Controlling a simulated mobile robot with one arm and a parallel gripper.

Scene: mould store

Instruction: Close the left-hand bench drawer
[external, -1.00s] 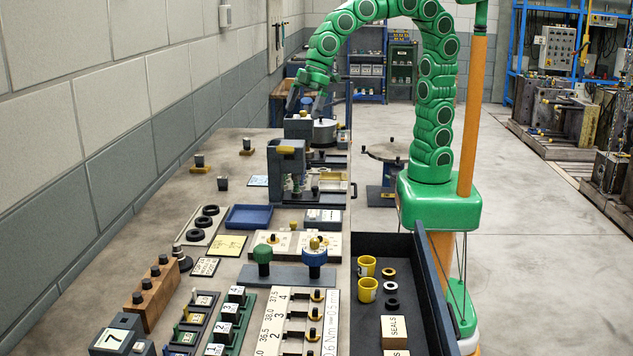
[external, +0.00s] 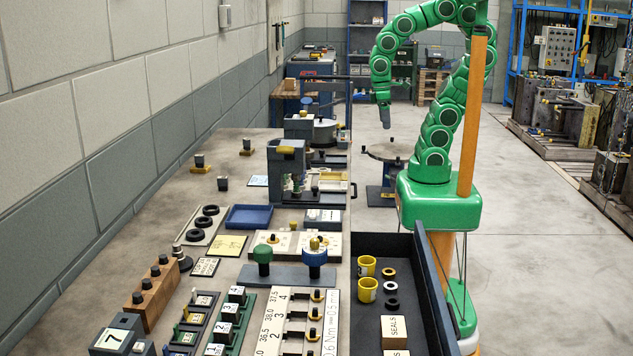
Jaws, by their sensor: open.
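The bench drawer (external: 428,290) is pulled out from the bench's right side at the near end, its dark tray showing. It holds two yellow cups (external: 367,266), several small rings (external: 392,286) and boxes, one marked SEALS (external: 394,331). The drawer's near end is cut off by the picture's edge. My gripper (external: 384,120) is open and points down, right of the bench's far end and well beyond the drawer. It touches nothing visible. Its jaws show narrow, and the gap between them is hard to see.
The bench top (external: 240,160) carries a blue tray (external: 249,217), a press-like device (external: 286,165) and several labelled blocks. A small round-topped stand (external: 388,192) is on the floor beside the bench. A dark handle (external: 354,190) juts from the bench side beyond the drawer.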

